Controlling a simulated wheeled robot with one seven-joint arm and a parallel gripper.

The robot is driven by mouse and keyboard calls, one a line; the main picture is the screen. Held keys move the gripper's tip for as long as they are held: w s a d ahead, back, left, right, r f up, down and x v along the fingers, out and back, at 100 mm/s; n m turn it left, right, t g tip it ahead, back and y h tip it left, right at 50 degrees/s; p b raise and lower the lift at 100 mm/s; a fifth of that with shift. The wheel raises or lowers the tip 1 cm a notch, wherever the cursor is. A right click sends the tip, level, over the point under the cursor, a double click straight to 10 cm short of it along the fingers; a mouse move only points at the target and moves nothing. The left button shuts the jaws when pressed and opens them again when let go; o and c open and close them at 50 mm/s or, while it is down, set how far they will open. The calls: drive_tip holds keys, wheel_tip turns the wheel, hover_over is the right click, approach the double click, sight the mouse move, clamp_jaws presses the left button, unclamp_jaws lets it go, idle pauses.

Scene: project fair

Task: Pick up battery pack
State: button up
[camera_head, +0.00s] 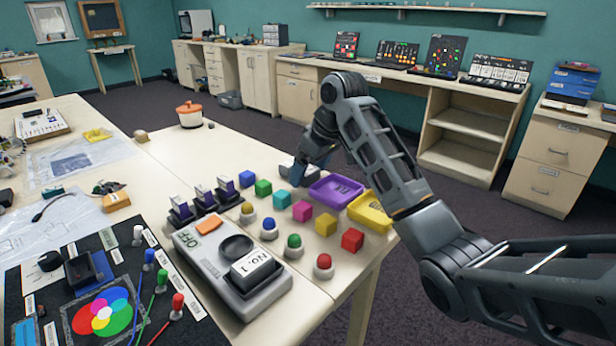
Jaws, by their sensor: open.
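No battery pack is clearly readable in the head view. A small orange-tan box with a pale label (116,201) lies on the left table, beside a dark part with wires, and may be it; I cannot tell for sure. My gripper (298,172) is low over the far edge of the middle table, left of the purple tray, well to the right of that box. It is open; its fingertips are small and partly hidden by my own wrist. I cannot tell whether anything lies between them.
Coloured cubes (302,211) and buttons (294,246) stand in rows before the purple tray (336,190) and yellow tray (371,212). An orange-lidded pot (190,114) stands at the back. A black mat (40,285) holds colour-circle parts.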

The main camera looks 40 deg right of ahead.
drive_tip(key=shift+f, duration=0.1)
drive_tip(key=c, duration=1.1)
